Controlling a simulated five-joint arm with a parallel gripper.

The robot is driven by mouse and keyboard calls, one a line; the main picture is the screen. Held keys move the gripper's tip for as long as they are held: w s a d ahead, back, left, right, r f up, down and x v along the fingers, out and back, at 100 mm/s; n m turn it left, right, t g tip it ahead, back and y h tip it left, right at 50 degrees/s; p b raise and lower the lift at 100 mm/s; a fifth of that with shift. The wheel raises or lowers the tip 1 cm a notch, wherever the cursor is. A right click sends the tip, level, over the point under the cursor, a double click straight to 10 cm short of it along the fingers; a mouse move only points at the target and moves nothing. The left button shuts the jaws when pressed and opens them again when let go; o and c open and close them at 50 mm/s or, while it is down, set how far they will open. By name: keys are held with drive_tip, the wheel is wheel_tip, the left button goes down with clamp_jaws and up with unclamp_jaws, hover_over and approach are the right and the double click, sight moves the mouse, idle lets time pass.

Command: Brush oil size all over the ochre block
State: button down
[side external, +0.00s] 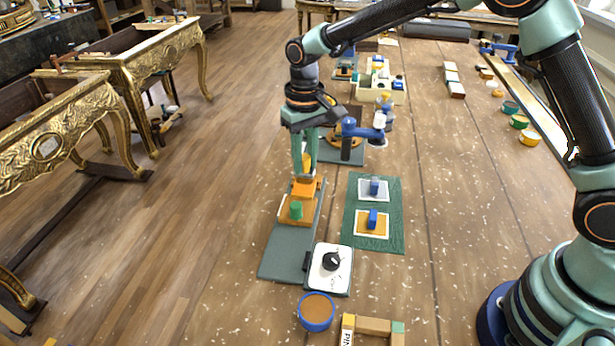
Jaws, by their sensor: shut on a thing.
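My gripper (306,150) points down over an orange stand (298,203) and is shut on a small yellow-handled tool (307,161), perhaps the brush. The tool's lower end is at the stand's top; I cannot tell whether it touches or sits in it. A green peg (295,211) stands at the stand's near side. The ochre block (361,226) appears to be the flat ochre square with a blue grip on a white-edged patch of the green mat (391,240), right of the stand. A grey square with a blue grip (374,187) lies behind it.
A grey board (284,254) lies under the stand. A white box with a black dial (341,279) and a round blue-rimmed tub (316,312) are nearer. A wooden frame (373,326) is at the front edge. A blue clamp-like tool (363,131) stands close behind the gripper.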

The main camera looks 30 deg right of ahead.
drive_tip(key=shift+r, duration=1.4)
drive_tip(key=shift+a, duration=0.1)
